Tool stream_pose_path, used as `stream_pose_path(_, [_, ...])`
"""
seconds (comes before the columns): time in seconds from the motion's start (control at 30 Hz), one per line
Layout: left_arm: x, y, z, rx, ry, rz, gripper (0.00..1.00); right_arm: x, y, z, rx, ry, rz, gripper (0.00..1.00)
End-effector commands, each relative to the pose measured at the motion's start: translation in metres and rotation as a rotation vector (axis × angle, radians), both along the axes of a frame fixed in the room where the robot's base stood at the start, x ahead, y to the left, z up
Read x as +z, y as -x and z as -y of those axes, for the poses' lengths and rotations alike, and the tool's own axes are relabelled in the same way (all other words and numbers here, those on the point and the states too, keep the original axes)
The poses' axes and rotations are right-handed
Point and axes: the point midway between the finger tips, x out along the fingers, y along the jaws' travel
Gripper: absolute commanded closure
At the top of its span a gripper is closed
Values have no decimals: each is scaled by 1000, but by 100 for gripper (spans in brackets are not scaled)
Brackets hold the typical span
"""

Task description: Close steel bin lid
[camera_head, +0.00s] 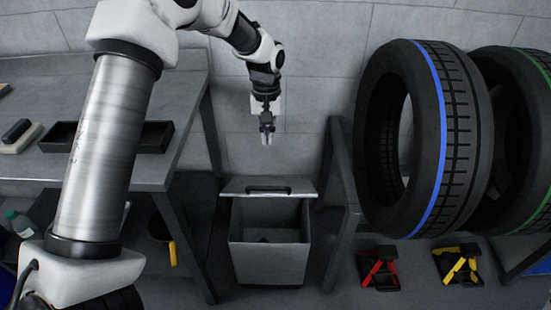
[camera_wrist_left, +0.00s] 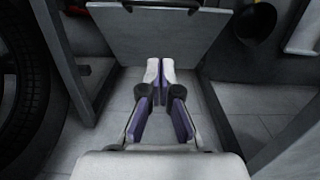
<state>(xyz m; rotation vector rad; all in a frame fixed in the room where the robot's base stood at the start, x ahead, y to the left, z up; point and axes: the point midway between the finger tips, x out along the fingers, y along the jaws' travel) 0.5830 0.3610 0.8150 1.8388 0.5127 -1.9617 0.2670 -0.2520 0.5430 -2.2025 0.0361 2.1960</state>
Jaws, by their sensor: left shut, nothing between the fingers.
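The steel bin (camera_head: 270,252) stands on the floor between the table and a grey frame. Its lid (camera_head: 268,187), with a dark handle (camera_head: 268,190) along it, is raised at the back, and the bin's dark inside shows. My left gripper (camera_head: 267,138) hangs above and behind the lid, apart from it, near the wall. In the left wrist view the gripper (camera_wrist_left: 160,72) is shut and empty, and the grey lid panel (camera_wrist_left: 158,38) lies beyond its fingertips. My right gripper is not in view.
A grey table (camera_head: 160,172) with a black tray (camera_head: 150,138) stands at the left. Large tires (camera_head: 455,140) stand at the right behind the frame leg (camera_head: 345,180). Red (camera_head: 378,268) and yellow (camera_head: 458,265) tool trays lie on the floor at the right.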

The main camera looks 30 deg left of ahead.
Motion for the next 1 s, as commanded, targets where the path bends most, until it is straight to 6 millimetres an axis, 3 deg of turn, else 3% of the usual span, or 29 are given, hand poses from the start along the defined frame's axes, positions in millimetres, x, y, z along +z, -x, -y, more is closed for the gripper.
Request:
stream_pose_path(0.43, [-96, 5, 4, -1, -2, -7, 100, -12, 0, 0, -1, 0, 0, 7])
stream_pose_path(0.7, [-115, 29, 19, -1, -2, -6, 100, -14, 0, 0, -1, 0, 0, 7])
stream_pose_path(1.0, [-116, 30, 20, 0, -2, -4, 100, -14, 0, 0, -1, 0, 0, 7])
